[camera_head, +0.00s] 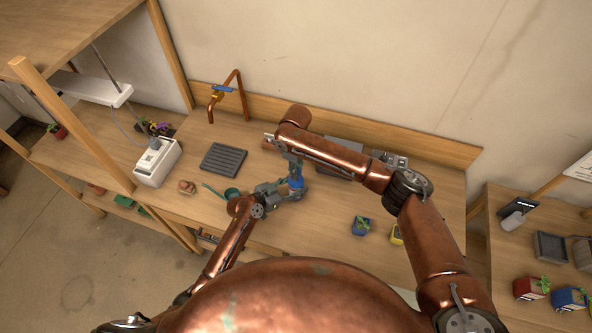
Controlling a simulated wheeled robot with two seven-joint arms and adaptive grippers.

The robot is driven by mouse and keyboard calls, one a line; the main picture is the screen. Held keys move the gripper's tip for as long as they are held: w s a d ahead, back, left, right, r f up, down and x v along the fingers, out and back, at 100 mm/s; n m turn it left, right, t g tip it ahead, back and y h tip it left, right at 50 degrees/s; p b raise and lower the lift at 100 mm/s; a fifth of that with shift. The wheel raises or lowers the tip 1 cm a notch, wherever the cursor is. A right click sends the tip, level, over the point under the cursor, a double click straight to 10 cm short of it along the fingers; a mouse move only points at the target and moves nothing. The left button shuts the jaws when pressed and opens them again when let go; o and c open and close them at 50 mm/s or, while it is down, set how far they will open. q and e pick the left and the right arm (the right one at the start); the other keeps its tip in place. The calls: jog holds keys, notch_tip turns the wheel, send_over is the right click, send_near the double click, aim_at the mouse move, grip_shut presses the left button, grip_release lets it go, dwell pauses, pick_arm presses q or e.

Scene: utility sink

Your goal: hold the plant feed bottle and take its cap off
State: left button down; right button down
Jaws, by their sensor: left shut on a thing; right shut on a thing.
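The plant feed bottle (295,183) shows as a small blue shape between my two grippers, near the middle of the bench. My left gripper (290,190) reaches in from the left and is shut on the bottle from the side. My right gripper (294,172) points down from above and is shut on the top of the bottle, where the cap is. The fingers hide much of the bottle and its cap. I cannot tell whether the cap is still seated on the neck.
A copper tap (228,97) stands at the back. A white box (157,163) stands at the left. Bare bench lies in front.

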jog(key=n, duration=0.6)
jog(key=shift+w, duration=0.1)
jog(key=n, duration=1.2)
jog(key=shift+r, duration=0.1)
jog(key=n, duration=0.6)
jog(key=shift+d+r, duration=0.1)
jog(key=shift+r, duration=0.1)
jog(key=shift+r, duration=0.9)
jog(key=shift+r, duration=2)
pick_arm(q)
jog(key=c, duration=1)
grip_release()
